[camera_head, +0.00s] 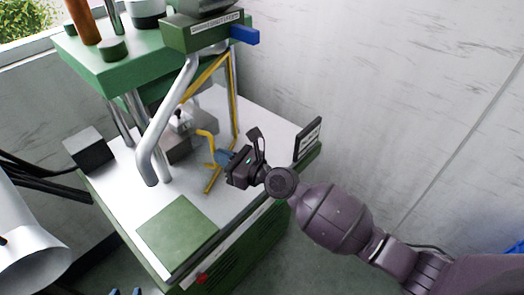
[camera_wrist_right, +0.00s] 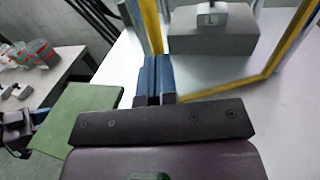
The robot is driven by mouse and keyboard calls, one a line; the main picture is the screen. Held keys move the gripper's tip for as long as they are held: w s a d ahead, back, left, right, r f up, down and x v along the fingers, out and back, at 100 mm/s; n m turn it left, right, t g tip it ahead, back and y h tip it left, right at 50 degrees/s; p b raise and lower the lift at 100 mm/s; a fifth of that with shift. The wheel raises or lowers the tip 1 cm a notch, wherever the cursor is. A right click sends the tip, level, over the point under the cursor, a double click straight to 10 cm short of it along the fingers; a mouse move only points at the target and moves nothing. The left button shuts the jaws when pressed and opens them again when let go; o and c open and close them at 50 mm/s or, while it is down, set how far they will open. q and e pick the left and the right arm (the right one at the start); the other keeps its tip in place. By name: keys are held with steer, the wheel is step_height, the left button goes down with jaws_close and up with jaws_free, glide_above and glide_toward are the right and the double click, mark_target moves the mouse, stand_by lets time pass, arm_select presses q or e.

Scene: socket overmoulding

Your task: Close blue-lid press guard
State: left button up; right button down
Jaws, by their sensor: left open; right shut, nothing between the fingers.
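The press guard is a yellow frame (camera_head: 236,105) standing around the work area of the green press. Its yellow bars also show in the right wrist view (camera_wrist_right: 290,48). My right gripper (camera_head: 222,157) is shut and empty, its blue fingertips (camera_wrist_right: 158,72) together beside the guard's near yellow bar. I cannot tell whether they touch it. A blue block (camera_head: 245,34) sticks out from the press head.
The white press table (camera_head: 120,190) carries a green pad (camera_head: 177,232), a dark box (camera_head: 88,149) and an upright sign (camera_head: 308,138). A thick bent grey pipe (camera_head: 155,140) hangs in front of the guard. Grey wall stands behind and to the right.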

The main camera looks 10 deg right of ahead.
mark_target(200, 152)
steer(key=shift+w+a+r+p, duration=0.1)
steer(key=shift+w+a+p, duration=0.15)
steer(key=shift+a, duration=0.35)
steer(key=shift+w+a+f+p, duration=0.15)
steer(key=shift+a+p, duration=0.2)
steer(key=shift+a, duration=0.25)
steer(key=shift+w+a+r+p, duration=0.2)
steer(key=shift+a+p, duration=0.1)
steer(key=shift+a, duration=0.3)
arm_select(q)
step_height(200, 152, up, 2)
steer(key=shift+s+r, duration=0.1)
steer(key=shift+s, duration=0.05)
arm_select(e)
steer(key=x, duration=0.6)
steer(key=shift+s+a+t, duration=0.3)
steer(key=shift+s+a, duration=0.05)
arm_select(q)
steer(key=shift+w+d+r, duration=0.15)
steer(key=shift+w, duration=0.05)
arm_select(e)
steer(key=shift+a+r, duration=0.15)
steer(key=shift+r, duration=0.1)
steer(key=shift+s, duration=0.1)
